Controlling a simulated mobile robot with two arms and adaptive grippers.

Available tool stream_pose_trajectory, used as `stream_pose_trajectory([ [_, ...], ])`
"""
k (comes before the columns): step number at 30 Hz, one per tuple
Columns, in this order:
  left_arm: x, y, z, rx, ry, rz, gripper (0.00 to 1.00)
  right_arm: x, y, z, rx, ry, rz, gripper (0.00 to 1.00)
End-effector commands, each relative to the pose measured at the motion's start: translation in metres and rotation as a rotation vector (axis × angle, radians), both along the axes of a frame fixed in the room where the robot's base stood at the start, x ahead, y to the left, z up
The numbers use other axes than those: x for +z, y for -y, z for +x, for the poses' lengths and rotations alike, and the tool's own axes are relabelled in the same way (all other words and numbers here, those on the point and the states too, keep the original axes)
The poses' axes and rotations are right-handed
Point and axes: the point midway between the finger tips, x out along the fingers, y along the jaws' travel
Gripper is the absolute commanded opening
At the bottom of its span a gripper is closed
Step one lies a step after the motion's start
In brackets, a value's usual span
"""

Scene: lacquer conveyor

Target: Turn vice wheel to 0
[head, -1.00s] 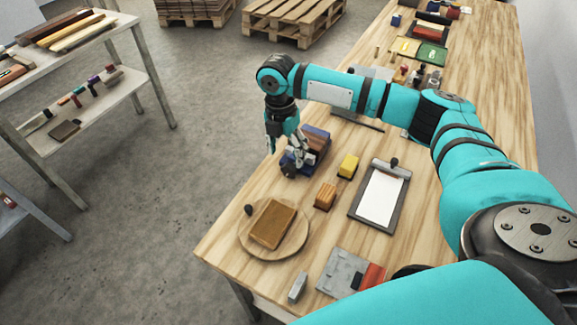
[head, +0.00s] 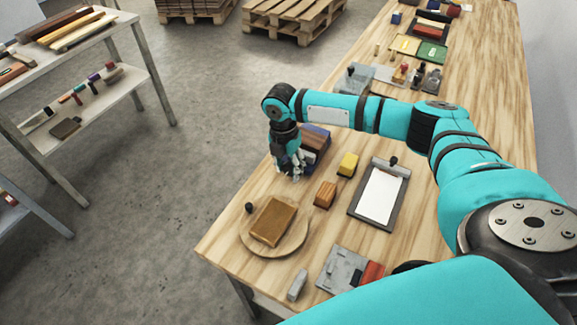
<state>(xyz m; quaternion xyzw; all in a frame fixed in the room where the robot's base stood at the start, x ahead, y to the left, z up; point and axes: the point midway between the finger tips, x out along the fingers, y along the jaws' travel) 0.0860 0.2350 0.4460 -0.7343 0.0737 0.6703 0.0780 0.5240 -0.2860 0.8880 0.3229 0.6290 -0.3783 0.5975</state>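The vice (head: 317,146), a dark blue and brown block-like body, sits near the left edge of the wooden table. My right gripper (head: 291,173) points down at its near-left side, where the dark wheel showed earlier. The wheel is now mostly hidden behind the fingers, and no number on it can be read. I cannot tell whether the fingers touch the wheel or how far apart they are. My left gripper is not in view.
A yellow block (head: 348,165), an orange-brown block (head: 325,194) and a clipboard (head: 380,195) lie right of the vice. Nearer are a round board (head: 275,248) with a brown block (head: 273,221) and a grey plate (head: 342,270). Small tools stand farther back.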

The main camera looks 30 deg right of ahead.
Motion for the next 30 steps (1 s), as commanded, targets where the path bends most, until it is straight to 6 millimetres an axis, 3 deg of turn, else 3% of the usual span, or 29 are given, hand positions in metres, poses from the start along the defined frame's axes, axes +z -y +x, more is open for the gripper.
stream_pose_trajectory([
  [1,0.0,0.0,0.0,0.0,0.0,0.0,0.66,0.0,0.0,0.0,0.0,-0.001,-0.001,0.31],
  [6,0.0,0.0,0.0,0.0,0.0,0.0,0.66,0.0,0.0,0.0,0.0,-0.001,-0.001,0.1],
  [14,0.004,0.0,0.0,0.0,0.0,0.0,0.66,0.001,-0.001,0.001,0.0,-0.027,-0.015,0.1],
  [22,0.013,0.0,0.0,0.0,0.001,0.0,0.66,0.001,-0.003,0.003,0.0,-0.159,-0.09,0.1],
  [30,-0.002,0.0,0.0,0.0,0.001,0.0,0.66,-0.004,-0.005,0.005,-0.001,-0.341,-0.197,0.1],
])
